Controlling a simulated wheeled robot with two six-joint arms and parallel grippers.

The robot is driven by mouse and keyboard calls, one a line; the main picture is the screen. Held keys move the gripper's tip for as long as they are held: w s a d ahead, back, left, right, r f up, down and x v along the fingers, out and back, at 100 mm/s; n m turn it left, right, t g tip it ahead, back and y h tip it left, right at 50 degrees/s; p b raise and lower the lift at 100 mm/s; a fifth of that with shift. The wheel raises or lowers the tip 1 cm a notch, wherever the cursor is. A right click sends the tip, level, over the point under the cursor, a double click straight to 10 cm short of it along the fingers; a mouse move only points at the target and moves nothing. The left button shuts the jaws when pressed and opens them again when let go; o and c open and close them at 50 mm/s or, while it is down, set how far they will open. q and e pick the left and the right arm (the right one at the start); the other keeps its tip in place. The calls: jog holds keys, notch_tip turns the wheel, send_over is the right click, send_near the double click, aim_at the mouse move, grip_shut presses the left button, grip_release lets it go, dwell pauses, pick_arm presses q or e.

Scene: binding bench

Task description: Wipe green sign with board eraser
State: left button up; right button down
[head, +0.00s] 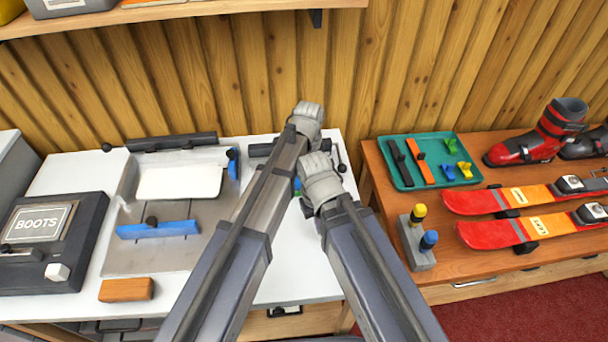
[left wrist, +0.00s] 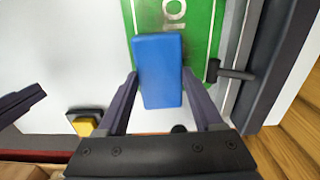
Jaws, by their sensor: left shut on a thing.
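The board eraser (left wrist: 160,70) is a blue block in the left wrist view, held between the two dark fingers of my left gripper (left wrist: 160,75). It lies over the green sign (left wrist: 203,35), which has white lettering and a thin white border; the eraser covers part of the lettering. I cannot tell whether it touches the sign. In the head view my left gripper (head: 308,118) is at the back of the white table, and my arms hide most of the sign. My right gripper (head: 320,178) is just in front of it; its fingers are not clear.
The white table (head: 75,172) holds a grey machine with a blue bar (head: 158,230), a dark BOOTS box (head: 48,245) and an orange-brown block (head: 126,290). On the wooden bench at right are a teal tray (head: 467,180), skis (head: 520,198) and a red boot (head: 535,140).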

pick_arm(q)
jog(key=d, duration=0.2)
jog(key=shift+w+d+r, duration=0.1)
jog(key=shift+w+d, duration=0.2)
jog(key=shift+d, duration=0.1)
jog(key=shift+a, duration=0.1)
jog(key=shift+s+a, duration=0.15)
jog(key=shift+a, duration=1.65)
jog(key=shift+s+a, duration=0.2)
jog(key=shift+a, duration=0.8)
jog(key=shift+s+a, duration=0.2)
jog(key=shift+a, duration=0.75)
jog(key=shift+s+a+f, duration=0.1)
jog(key=shift+a, duration=0.75)
jog(key=shift+s+a+f, duration=0.1)
jog(key=shift+a, duration=0.85)
jog(key=shift+a, duration=0.1)
